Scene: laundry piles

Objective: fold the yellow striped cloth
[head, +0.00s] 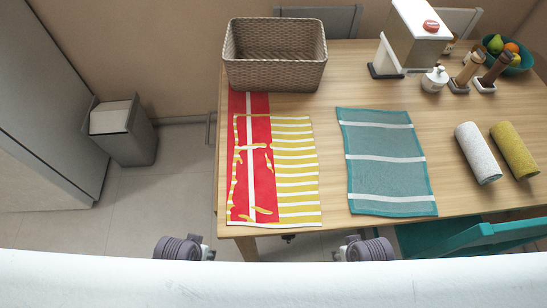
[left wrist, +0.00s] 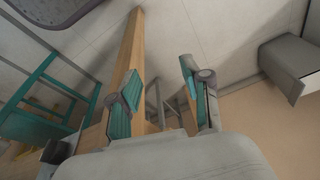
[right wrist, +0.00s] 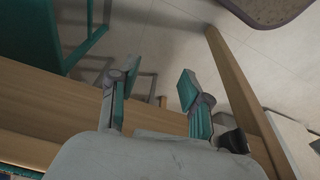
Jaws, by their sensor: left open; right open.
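The yellow striped cloth (head: 297,170), yellow with white stripes, lies flat at the left front of the table. Its left part overlaps a red cloth (head: 236,103) with a white stripe, and yellow patches show through the red there. Which cloth lies on top is hard to tell. My left gripper (left wrist: 160,95) is open and empty in the left wrist view. My right gripper (right wrist: 153,90) is open and empty in the right wrist view. Both are away from the cloth; in the head view only parts of my arms show at the table's front.
A wicker basket (head: 275,75) stands behind the cloths. A teal striped cloth (head: 386,172) lies to the right, then a white roll (head: 477,152) and a yellow roll (head: 515,150). A teal chair (head: 490,236) is at the front right. A dispenser (head: 412,40) stands at the back.

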